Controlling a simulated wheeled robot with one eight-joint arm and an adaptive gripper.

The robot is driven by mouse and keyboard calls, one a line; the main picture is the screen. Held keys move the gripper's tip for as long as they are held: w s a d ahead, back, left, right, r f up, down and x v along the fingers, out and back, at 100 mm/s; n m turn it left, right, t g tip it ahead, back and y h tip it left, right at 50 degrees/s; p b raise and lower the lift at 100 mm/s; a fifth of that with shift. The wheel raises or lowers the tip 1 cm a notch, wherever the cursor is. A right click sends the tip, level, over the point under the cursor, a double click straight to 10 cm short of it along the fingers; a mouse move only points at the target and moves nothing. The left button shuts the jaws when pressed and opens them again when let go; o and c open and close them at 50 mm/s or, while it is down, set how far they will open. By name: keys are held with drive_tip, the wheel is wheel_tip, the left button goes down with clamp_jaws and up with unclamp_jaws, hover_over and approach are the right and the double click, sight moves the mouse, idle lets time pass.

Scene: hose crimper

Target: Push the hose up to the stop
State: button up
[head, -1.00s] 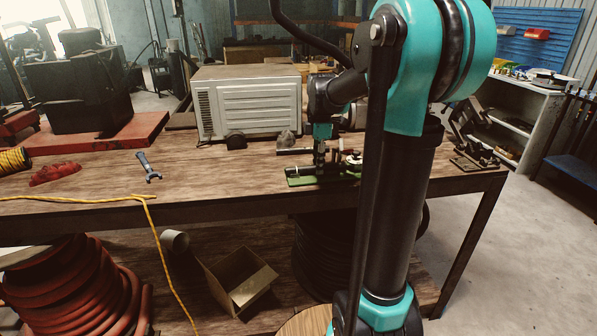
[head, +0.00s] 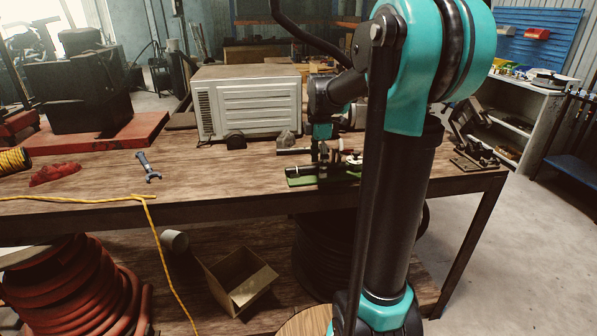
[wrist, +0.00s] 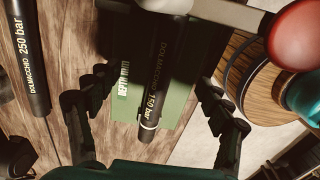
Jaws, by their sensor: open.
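A black hose (wrist: 154,90) marked 150 bar lies over the green base (wrist: 178,108) in the wrist view. A pale ring circles it near its lower end in the picture. My gripper (wrist: 152,86) is open, with one finger on each side of this hose and gaps between. In the head view my gripper (head: 325,160) is low over the green base (head: 304,181) on the bench. The stop and the hose's far end cannot be made out. A grey lever with a red knob (wrist: 297,35) shows at the top right of the wrist view.
A second hose (wrist: 31,60), marked 250 bar, lies on the bench at the left of the wrist view. A white louvred box (head: 250,103) stands behind my gripper. A blue-handled tool (head: 148,167) lies on the bench to the left, with clear wood (head: 225,175) between.

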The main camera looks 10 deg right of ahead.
idle(0.4)
drive_tip(key=shift+r, duration=4.5)
